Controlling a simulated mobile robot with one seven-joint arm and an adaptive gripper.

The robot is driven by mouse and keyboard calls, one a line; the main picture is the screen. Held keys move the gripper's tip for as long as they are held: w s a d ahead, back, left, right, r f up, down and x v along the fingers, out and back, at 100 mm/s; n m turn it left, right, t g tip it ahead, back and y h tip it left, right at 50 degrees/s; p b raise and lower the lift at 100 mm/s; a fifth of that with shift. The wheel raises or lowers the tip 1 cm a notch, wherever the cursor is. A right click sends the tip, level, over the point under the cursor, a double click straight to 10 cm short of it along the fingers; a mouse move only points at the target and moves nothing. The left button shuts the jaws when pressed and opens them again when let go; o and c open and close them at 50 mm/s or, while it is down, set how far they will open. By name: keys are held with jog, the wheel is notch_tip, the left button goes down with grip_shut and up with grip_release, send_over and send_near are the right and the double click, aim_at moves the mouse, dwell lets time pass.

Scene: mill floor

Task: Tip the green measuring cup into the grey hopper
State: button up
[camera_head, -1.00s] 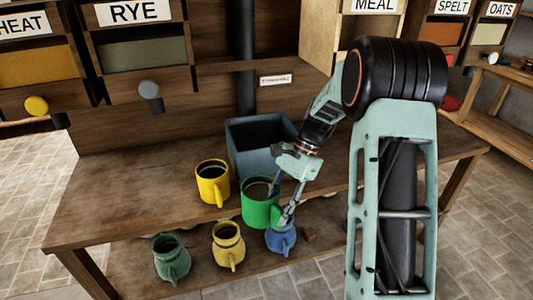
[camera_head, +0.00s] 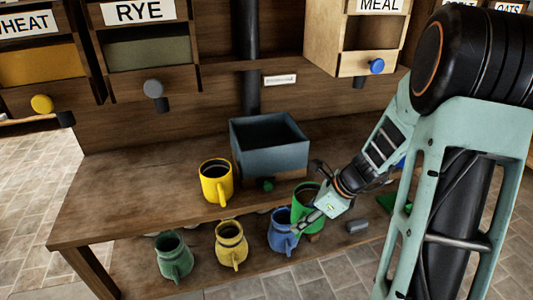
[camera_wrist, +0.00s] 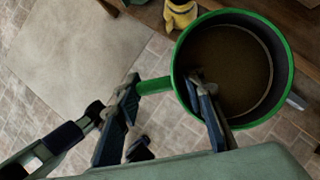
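The green measuring cup (camera_head: 299,208) is in front of the counter's front edge, right of and below the grey hopper (camera_head: 270,158). My gripper (camera_head: 312,222) is at the cup's right side and partly hides it. In the wrist view the cup (camera_wrist: 283,50) looks upright, with brown contents inside and its handle pointing left.
A yellow mug (camera_head: 216,184) stands on the counter left of the hopper. Below are a dark green jug (camera_head: 172,256), a yellow jug (camera_head: 230,244) and a blue jug (camera_head: 281,232). Labelled bins hang above, including a MEAL bin (camera_head: 352,62). The counter's left part is clear.

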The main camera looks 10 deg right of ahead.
grip_shut()
jog(key=shift+r, duration=0.1)
